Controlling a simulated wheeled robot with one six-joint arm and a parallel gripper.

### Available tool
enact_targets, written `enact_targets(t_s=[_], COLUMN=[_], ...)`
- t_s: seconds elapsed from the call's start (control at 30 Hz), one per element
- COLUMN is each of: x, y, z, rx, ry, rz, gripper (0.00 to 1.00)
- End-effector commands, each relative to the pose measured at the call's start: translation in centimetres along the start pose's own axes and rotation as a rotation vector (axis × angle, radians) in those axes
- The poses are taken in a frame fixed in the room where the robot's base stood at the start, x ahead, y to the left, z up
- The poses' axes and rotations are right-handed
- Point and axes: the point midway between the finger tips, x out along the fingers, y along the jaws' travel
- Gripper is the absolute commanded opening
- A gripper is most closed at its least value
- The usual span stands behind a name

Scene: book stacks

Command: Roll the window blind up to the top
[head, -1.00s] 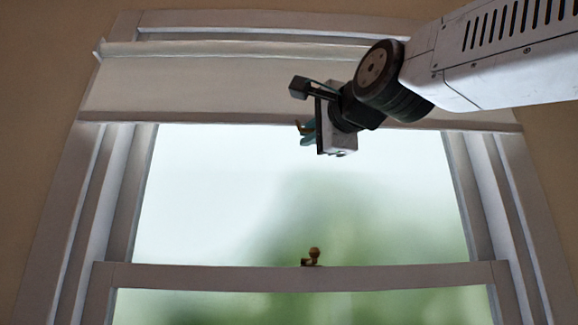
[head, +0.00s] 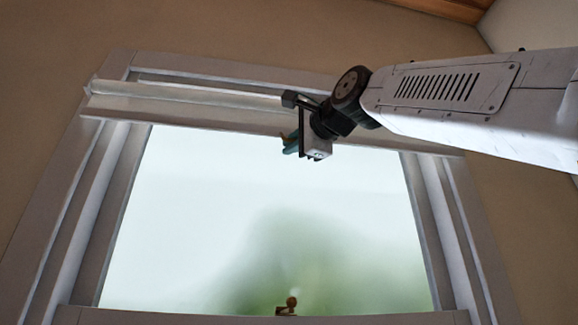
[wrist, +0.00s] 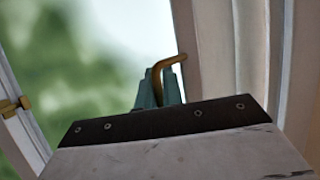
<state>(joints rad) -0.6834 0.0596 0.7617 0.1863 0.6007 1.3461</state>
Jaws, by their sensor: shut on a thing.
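The window blind (head: 200,114) is a pale roller blind near the top of the window frame. Only a short strip of it hangs below its roller (head: 190,93). My gripper (head: 290,143) is at the blind's bottom edge, right of the middle. In the wrist view my gripper (wrist: 160,90) has its teal fingers shut on a brass hooked pull (wrist: 170,62). The pull's join to the blind is hidden behind the gripper in the head view.
The glass (head: 270,220) below the blind is uncovered. A brass sash latch (head: 288,306) sits on the window's middle rail (head: 200,316). Bare beige wall (head: 50,60) lies around the frame, and a wooden ceiling edge (head: 450,10) shows at the upper right.

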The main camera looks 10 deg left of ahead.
Motion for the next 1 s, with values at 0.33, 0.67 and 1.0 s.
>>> enact_targets(t_s=[0.33,0.67,1.0], x=[0.0,-3.3,-7.5], y=[0.0,-0.1,0.0], z=[0.2,0.2,0.1], rx=[0.0,0.001,0.0], ry=[-0.002,-0.002,-0.001], rz=[-0.001,-0.002,-0.001], gripper=[0.17,0.17,0.17])
